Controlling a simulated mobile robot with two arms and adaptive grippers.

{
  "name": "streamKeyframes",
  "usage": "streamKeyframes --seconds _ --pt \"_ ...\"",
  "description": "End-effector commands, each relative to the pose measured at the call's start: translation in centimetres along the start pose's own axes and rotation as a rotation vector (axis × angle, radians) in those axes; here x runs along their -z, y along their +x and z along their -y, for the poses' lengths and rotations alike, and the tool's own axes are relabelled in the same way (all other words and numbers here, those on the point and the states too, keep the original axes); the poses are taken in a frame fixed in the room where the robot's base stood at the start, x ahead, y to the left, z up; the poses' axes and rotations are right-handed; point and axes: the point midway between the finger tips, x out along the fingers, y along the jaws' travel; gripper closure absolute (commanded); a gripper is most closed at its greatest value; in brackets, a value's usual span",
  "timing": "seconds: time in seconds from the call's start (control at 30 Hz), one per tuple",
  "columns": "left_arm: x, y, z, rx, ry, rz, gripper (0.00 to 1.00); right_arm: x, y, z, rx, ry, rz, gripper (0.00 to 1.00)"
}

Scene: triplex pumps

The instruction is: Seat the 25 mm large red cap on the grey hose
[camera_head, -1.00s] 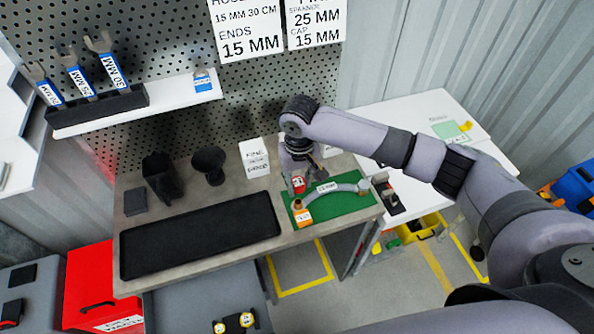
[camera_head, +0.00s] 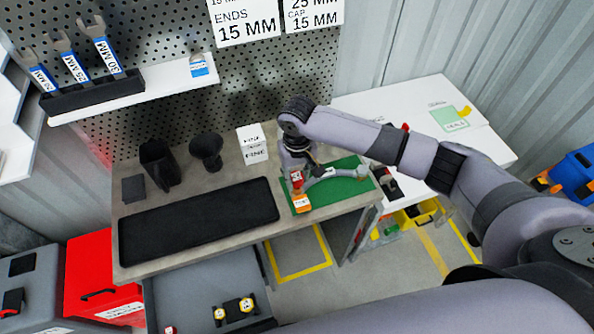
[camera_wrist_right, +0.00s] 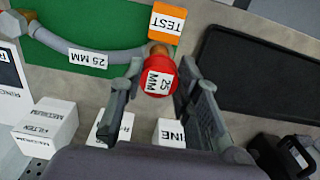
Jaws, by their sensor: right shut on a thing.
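The red cap (camera_wrist_right: 158,78), labelled 25 MM, is between the fingers of my right gripper (camera_wrist_right: 160,85), which is shut on it. In the head view the red cap (camera_head: 296,178) shows just below my right gripper (camera_head: 297,170), close to the orange TEST piece. The grey hose (camera_wrist_right: 90,52), labelled 25 MM, lies curved on the green mat (camera_head: 352,192). A brass end at the orange TEST tag (camera_wrist_right: 167,20) shows just beyond the cap. Whether cap and hose end touch, I cannot tell. My left gripper is not in view.
A black tray mat (camera_head: 200,221) covers the bench left of the green mat. White boxes (camera_head: 252,143) stand behind, with black holders further left. A shelf with spanners (camera_head: 100,45) hangs above. A drawer (camera_head: 205,300) is open below the bench.

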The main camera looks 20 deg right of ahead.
Motion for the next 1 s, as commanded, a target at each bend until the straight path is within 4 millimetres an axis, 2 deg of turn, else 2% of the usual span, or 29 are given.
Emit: streamKeyframes --seconds 0.1,0.23,1.0 --pt "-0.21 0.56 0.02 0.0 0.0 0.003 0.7 0.01 1.13 0.05 0.001 0.0 0.0 0.81" --pt "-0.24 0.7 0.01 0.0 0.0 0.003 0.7 0.02 1.59 0.04 0.002 0.0 0.0 0.81" --pt "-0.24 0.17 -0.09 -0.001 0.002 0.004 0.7 -0.02 1.51 0.02 0.001 0.001 0.0 0.81"
